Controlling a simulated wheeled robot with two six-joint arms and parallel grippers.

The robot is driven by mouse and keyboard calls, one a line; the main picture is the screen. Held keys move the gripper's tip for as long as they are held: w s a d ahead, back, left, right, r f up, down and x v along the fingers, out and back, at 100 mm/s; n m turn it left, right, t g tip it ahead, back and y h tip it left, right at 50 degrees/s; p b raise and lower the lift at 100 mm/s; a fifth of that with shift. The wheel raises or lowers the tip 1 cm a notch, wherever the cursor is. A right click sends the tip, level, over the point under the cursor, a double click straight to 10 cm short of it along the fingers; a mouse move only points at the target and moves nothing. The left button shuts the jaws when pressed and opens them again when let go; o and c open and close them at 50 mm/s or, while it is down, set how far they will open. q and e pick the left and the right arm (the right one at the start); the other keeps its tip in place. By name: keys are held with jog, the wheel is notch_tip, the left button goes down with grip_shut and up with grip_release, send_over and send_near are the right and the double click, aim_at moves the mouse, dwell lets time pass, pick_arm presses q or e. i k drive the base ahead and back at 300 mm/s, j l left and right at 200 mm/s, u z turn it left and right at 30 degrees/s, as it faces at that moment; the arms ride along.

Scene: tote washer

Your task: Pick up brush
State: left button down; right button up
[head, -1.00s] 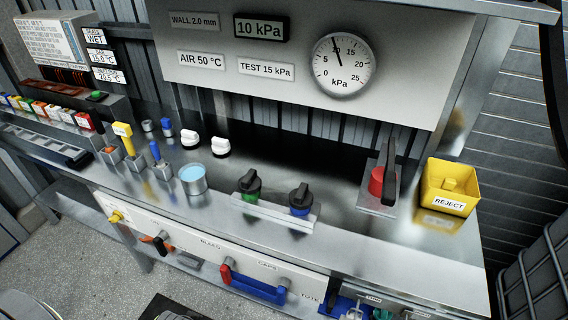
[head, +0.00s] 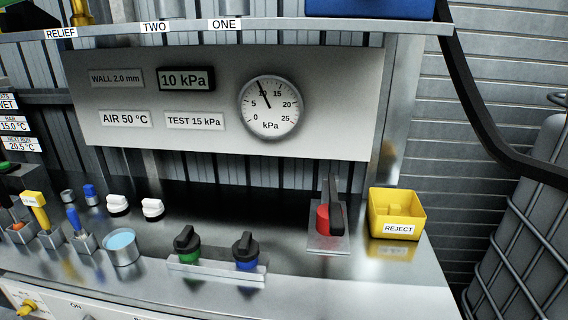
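No brush shows its bristles clearly, so I cannot tell for sure which thing is the brush. A tool with a blue handle (head: 73,217) stands upright in a small metal holder (head: 85,243) at the left of the steel bench. Left of it, a tool with a yellow top (head: 37,209) stands in a similar holder (head: 49,239). A cup (head: 123,251) with light blue contents stands just right of the blue-handled tool. Neither of my grippers is in view.
Two black-knobbed valves, green (head: 187,247) and blue (head: 246,254), stand on a strip mid-bench. A red valve with a dark lever (head: 323,217) and a yellow REJECT bin (head: 397,214) stand at right. White caps (head: 117,205) stand behind the cup. A gauge panel (head: 220,100) rises behind.

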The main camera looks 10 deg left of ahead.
aim_at(80, 232)
jog(key=u, duration=0.5)
jog(key=j+u, duration=0.15)
jog(key=u, duration=0.35)
jog(key=j+u, duration=0.1)
jog(key=u, duration=0.4)
